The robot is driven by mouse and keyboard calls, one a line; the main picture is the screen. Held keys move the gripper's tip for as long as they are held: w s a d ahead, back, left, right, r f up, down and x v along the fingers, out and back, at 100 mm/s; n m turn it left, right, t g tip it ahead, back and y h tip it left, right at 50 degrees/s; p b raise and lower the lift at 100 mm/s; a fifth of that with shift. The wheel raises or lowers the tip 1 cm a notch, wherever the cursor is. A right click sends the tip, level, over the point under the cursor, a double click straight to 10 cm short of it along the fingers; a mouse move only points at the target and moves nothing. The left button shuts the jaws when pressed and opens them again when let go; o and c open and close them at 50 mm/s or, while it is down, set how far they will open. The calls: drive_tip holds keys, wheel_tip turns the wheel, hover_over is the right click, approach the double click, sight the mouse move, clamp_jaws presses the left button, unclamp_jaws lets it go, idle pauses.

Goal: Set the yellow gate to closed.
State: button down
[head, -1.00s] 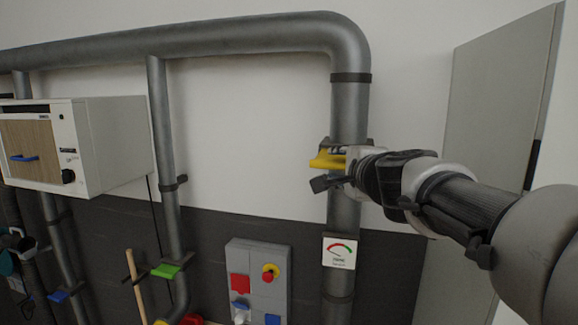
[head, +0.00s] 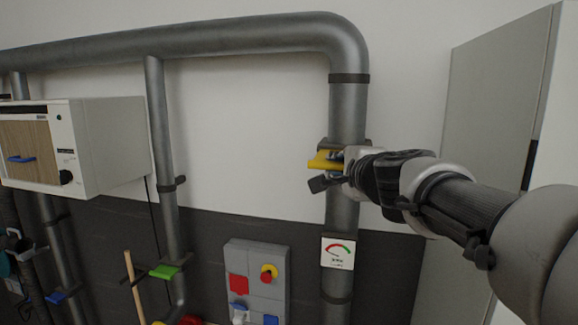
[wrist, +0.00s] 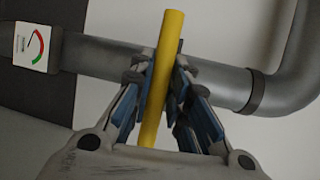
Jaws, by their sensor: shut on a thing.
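The yellow gate (head: 322,161) is a flat yellow handle on the thick vertical grey pipe (head: 347,112) at the right. In the wrist view the yellow gate (wrist: 168,45) is a bar lying across the pipe, which runs sideways in that view. My gripper (head: 335,169) reaches it from the right in the head view. In the wrist view my gripper (wrist: 160,95) has its blue-padded fingers on both sides of the bar, shut on it. The gate's mount on the pipe is partly hidden by the fingers.
A gauge plate (head: 338,253) sits on the same pipe below. A green handle (head: 165,271) is on a thinner pipe. A grey button panel (head: 256,280) is at lower middle. A white box (head: 110,145) hangs left. A grey cabinet (head: 480,150) stands right, near my arm.

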drive_tip(key=shift+w+f, duration=0.1)
drive_tip(key=shift+f, duration=0.05)
drive_tip(key=w+d, duration=0.1)
drive_tip(key=w, duration=0.4)
drive_tip(key=w+d, duration=0.1)
drive_tip(key=w, duration=0.2)
drive_tip(key=shift+d, duration=0.3)
drive_tip(key=shift+s, duration=0.1)
drive_tip(key=c, duration=1.9)
unclamp_jaws()
drive_tip(key=o, duration=0.3)
drive_tip(key=shift+w+d, duration=0.1)
drive_tip(key=shift+w, duration=0.2)
drive_tip(key=shift+o, duration=0.3)
drive_tip(key=shift+s, duration=0.15)
